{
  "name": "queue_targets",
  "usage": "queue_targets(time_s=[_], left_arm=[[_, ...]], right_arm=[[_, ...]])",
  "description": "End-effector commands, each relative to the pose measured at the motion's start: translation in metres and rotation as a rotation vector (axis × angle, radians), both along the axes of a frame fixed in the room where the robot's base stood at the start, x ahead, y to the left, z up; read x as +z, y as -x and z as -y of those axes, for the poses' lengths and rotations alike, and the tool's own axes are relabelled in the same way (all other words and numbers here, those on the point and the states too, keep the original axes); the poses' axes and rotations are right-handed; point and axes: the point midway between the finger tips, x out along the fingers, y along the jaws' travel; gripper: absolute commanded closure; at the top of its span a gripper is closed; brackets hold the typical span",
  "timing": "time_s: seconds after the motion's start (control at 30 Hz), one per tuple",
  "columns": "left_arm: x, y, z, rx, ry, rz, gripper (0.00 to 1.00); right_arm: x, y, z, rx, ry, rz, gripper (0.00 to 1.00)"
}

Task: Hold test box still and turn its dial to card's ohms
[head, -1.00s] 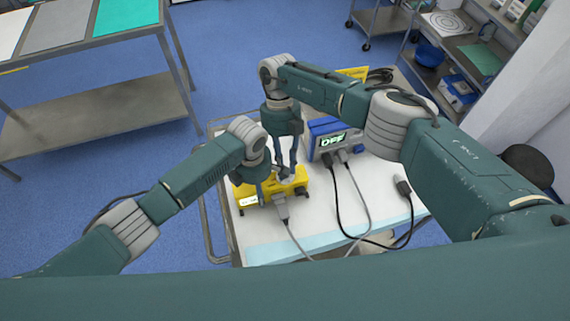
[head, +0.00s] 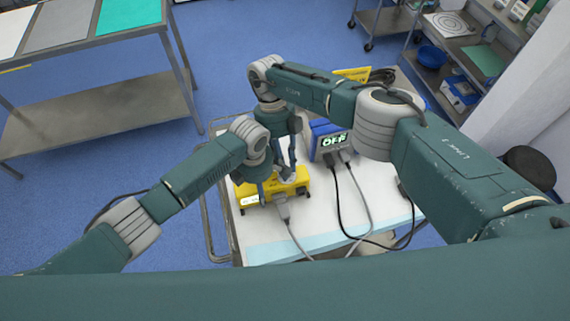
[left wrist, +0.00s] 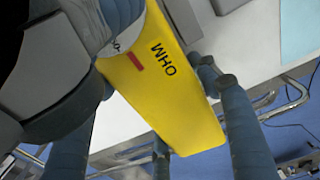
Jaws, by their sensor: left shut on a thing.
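The yellow test box (head: 290,189) lies on the white cart top. In the left wrist view its yellow face (left wrist: 165,85) shows the letters OHM and a red mark. My left gripper (head: 257,187) is shut on the test box from the left side. Its fingers flank the box in the left wrist view (left wrist: 160,125). My right gripper (head: 287,172) points down at the top of the box, at the dial. The dial is mostly hidden by the fingers, and its setting cannot be read.
A blue meter (head: 333,141) with a screen reading OFF stands just right of the box. Cables run from the box and meter over the cart's front edge (head: 290,250).

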Motion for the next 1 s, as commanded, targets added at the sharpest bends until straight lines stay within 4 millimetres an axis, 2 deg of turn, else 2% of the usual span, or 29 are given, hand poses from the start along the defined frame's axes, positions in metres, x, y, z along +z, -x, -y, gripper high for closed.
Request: queue_targets(time_s=[0.03, 0.1, 0.67, 0.77, 1.0], left_arm=[[-0.001, 0.004, 0.0, -0.007, -0.002, -0.01, 0.76], [-0.001, 0.004, 0.0, -0.007, -0.002, -0.01, 0.76], [-0.002, 0.002, -0.001, 0.0, -0.003, -0.005, 0.76], [-0.002, 0.002, -0.001, 0.001, -0.003, -0.004, 0.76], [-0.001, 0.001, -0.001, 0.002, -0.004, -0.003, 0.76]], right_arm=[[-0.001, -0.004, 0.004, -0.004, 0.006, 0.012, 0.72], [-0.001, -0.004, 0.004, -0.004, 0.006, 0.011, 0.61], [0.002, -0.001, -0.001, 0.0, -0.001, 0.003, 0.61], [0.01, -0.005, -0.002, 0.0, 0.0, 0.004, 0.61], [0.044, -0.019, -0.005, -0.002, 0.002, 0.008, 0.61]])
